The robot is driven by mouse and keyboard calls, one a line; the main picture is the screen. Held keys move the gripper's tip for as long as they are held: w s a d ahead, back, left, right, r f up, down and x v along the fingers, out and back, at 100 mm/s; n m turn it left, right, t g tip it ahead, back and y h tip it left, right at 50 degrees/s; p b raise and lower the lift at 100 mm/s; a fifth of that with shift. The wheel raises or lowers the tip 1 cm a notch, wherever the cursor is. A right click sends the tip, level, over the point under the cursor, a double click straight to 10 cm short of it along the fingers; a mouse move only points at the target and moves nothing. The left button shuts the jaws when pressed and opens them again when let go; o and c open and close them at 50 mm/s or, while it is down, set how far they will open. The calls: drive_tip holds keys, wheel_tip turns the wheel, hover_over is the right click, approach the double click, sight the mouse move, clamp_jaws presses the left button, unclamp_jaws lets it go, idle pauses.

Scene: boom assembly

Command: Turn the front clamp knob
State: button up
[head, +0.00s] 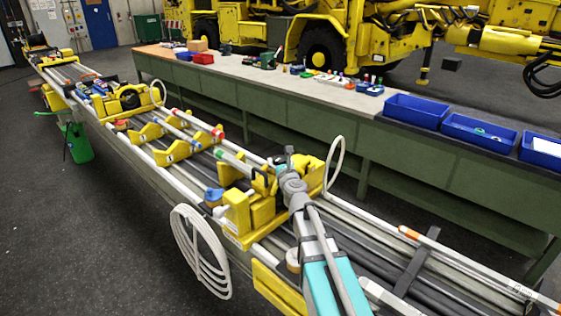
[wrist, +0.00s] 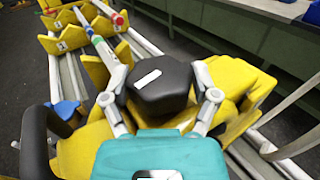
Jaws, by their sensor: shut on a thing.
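The front clamp knob (wrist: 160,84) is a black, rounded many-sided knob with a white mark on top. It sits on the yellow front clamp (wrist: 235,85), which also shows in the head view (head: 237,217). My gripper (wrist: 161,76) is shut on the knob in the wrist view, with one grey finger on its left side and one on its right. The white mark is tilted, its right end higher. In the head view my arm reaches over the boom to the clamp, and my wrist hides the knob and fingertips there.
A black handle (wrist: 38,140) stands close left of my gripper. A blue part (head: 213,194) sits at the clamp's left side. Yellow brackets (head: 168,157) and rods lie farther along the boom. A white hose coil (head: 202,250) hangs in front. The green workbench (head: 400,165) runs behind.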

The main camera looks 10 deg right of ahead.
drive_tip(key=o, duration=1)
drive_tip(key=shift+w, duration=0.15)
drive_tip(key=s, duration=0.7)
drive_tip(key=shift+s+d, duration=0.2)
drive_tip(key=shift+s, duration=0.15)
